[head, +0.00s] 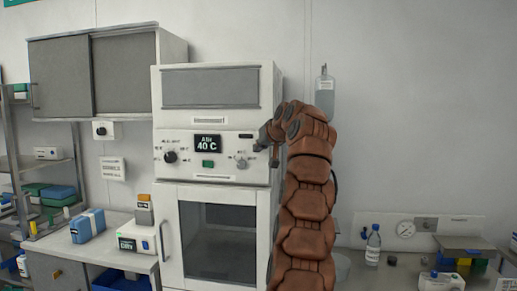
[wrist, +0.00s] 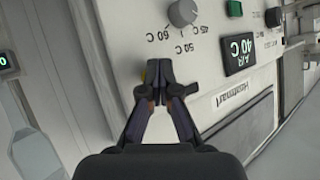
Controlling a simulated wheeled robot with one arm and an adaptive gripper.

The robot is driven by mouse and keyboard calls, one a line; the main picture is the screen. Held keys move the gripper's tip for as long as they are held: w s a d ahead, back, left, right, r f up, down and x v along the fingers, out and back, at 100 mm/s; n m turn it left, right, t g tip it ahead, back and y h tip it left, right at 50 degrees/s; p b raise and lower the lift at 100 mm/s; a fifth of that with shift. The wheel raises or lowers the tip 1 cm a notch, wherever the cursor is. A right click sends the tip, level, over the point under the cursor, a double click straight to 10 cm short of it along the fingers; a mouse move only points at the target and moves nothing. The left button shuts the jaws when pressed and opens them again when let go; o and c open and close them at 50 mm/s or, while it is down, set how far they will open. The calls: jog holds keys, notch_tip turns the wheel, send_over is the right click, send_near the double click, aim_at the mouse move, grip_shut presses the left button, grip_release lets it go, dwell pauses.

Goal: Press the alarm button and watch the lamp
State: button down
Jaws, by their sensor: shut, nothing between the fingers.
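A white warming cabinet (head: 212,82) stands in the middle of the head view. Its panel has a dark display (head: 207,143) reading "AIR 40 C" and a green rectangular piece (head: 208,163) below it; I cannot tell whether this is button or lamp. These show upside down in the wrist view, display (wrist: 238,57) and green piece (wrist: 235,8). My gripper (head: 261,145) is shut and empty at the panel's right edge. No labelled alarm button is readable.
A grey knob (head: 241,162) sits right of the green piece, a black knob (head: 170,157) left. A glass door (head: 219,240) is below. A bottle (head: 373,245) stands on the right counter; a blue-white box (head: 88,225) on the left one. A dispenser (head: 325,95) hangs behind my arm.

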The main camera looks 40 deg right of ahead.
jog(key=shift+s+a+b, duration=0.35)
jog(key=shift+a+b, duration=0.1)
jog(key=shift+a, duration=0.05)
jog(key=s+a+b, duration=0.1)
jog(key=a+b, duration=0.1)
jog(key=s+a+b, duration=0.1)
jog(key=a+b, duration=0.1)
jog(key=shift+s, duration=0.4)
jog(key=shift+a, duration=0.15)
dwell(0.8)
